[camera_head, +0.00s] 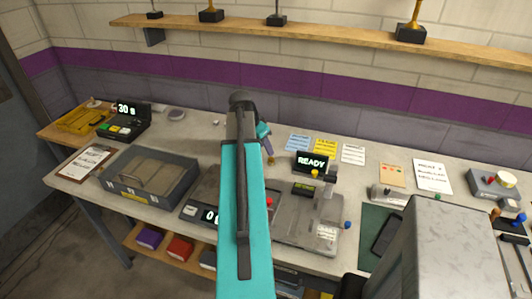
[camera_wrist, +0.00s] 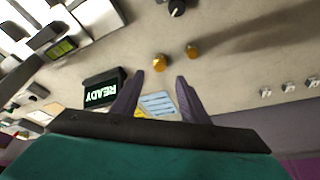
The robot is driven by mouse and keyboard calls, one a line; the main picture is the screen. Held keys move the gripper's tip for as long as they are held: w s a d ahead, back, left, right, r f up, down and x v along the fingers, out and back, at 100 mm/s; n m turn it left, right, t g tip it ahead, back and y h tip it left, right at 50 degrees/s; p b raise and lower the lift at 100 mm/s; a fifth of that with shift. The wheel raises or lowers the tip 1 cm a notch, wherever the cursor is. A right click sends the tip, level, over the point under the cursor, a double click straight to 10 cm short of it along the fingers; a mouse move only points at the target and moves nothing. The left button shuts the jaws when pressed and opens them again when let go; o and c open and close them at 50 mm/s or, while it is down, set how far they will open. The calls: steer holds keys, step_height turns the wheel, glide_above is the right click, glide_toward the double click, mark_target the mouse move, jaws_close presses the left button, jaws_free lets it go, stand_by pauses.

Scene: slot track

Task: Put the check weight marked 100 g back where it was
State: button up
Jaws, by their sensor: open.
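Two small brass weights stand on the bench in the wrist view, a left one (camera_wrist: 159,62) and a right one (camera_wrist: 192,52). No marking is legible on either, so I cannot tell which is 100 g. In the head view one brass weight (camera_head: 270,160) shows just right of my arm. My gripper (camera_wrist: 160,77) is open and empty. Its fingertips appear just below the left weight in the wrist view, with no visible contact.
A READY display (camera_head: 311,162) and grey machine (camera_head: 310,225) stand right of my arm. A device reading 30 g (camera_head: 125,122) and a grey case (camera_head: 150,178) are at left. Paper sheets (camera_head: 325,149) lie along the back. A shelf (camera_head: 330,35) runs above.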

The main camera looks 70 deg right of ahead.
steer(key=shift+b+v, duration=0.35)
steer(key=shift+v, duration=1.65)
